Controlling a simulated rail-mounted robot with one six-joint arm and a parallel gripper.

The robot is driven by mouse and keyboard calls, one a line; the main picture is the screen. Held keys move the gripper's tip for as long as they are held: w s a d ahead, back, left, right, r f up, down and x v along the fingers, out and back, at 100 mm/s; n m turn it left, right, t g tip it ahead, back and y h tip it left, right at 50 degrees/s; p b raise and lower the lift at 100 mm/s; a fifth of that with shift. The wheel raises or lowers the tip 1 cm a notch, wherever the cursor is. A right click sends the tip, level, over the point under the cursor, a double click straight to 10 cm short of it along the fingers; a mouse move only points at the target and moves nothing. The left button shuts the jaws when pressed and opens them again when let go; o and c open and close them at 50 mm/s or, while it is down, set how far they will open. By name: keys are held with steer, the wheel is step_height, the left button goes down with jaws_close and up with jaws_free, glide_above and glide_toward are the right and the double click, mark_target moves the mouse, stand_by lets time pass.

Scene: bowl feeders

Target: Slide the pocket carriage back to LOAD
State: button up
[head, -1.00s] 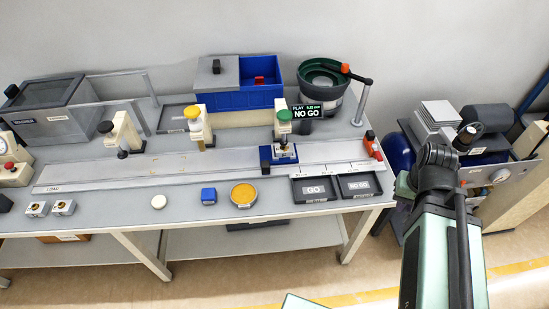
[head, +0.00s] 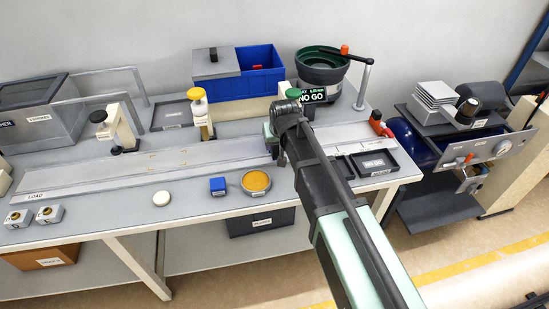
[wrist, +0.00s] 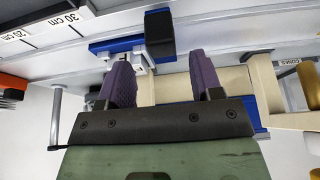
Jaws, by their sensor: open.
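The pocket carriage (wrist: 105,47) shows in the wrist view as a blue block with a metal top and a dark handle block (wrist: 160,38). In the head view my arm hides it. My gripper (wrist: 160,62) is open, its two purple fingers spread either side of the handle's line. The handle lies just beyond the fingertips; I cannot tell whether they touch it. The long grey slide track (head: 150,165) runs across the bench, with the LOAD label (head: 36,196) at its left end.
Station posts with a black (head: 103,117) and a yellow knob (head: 197,95) stand behind the track. The NO GO display (head: 312,97) and tray (head: 374,163) are at right.

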mark_target(276, 148)
steer(key=b+x, duration=0.3)
steer(key=x, duration=0.3)
steer(key=shift+b, duration=0.3)
steer(key=shift+r, duration=0.1)
steer(key=shift+s, duration=0.1)
jaws_close()
